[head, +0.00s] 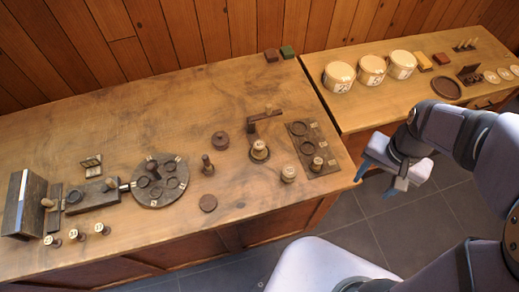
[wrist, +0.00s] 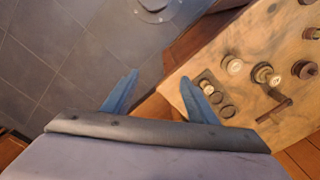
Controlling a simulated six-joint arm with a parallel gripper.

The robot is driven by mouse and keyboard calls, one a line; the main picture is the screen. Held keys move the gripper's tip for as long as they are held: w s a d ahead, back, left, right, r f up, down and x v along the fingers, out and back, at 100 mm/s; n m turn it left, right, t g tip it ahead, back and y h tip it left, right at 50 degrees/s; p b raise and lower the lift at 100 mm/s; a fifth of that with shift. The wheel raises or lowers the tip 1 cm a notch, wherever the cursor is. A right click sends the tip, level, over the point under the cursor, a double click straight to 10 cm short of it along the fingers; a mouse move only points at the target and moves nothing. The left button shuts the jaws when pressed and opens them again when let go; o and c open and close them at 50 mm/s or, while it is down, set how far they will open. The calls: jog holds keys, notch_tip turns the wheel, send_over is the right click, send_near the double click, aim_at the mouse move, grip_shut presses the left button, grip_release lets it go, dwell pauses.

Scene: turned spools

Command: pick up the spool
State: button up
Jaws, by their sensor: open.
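Several turned spools with pale, marked tops stand on the wooden bench. One spool (head: 289,174) stands alone near the front right edge; it also shows in the wrist view (wrist: 234,66). Another spool (head: 259,150) sits in a dark round base by a bracket, also seen in the wrist view (wrist: 263,73). A third spool (head: 317,163) stands on a dark plate with ring recesses (head: 299,129). More spools (head: 76,235) stand at the front left. My gripper (head: 374,184) is open and empty, off the bench's right front edge, above the floor; its blue fingers spread in the wrist view (wrist: 159,77).
A dark bracket (head: 265,118) rises behind the right-hand spools. White pots (head: 371,70) stand on the second bench. The back middle of the bench is mostly clear.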

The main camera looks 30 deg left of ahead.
jog(key=w+a+f+m+b, duration=0.1)
jog(key=w+a+f+b, duration=0.1)
jog(key=w+a, duration=0.45)
jog(key=m+b, duration=0.5)
send_over(259, 145)
jog(key=f, duration=0.6)
jog(key=shift+w+f, duration=0.3)
jog(key=shift+f, duration=0.1)
jog(key=shift+s+f+p, duration=0.15)
jog(key=shift+f+p, duration=0.75)
jog(key=shift+f, duration=0.95)
jog(key=shift+s+f+p, duration=0.1)
jog(key=shift+f+p, duration=0.75)
jog(key=shift+f, duration=0.95)
jog(key=c, duration=1.1)
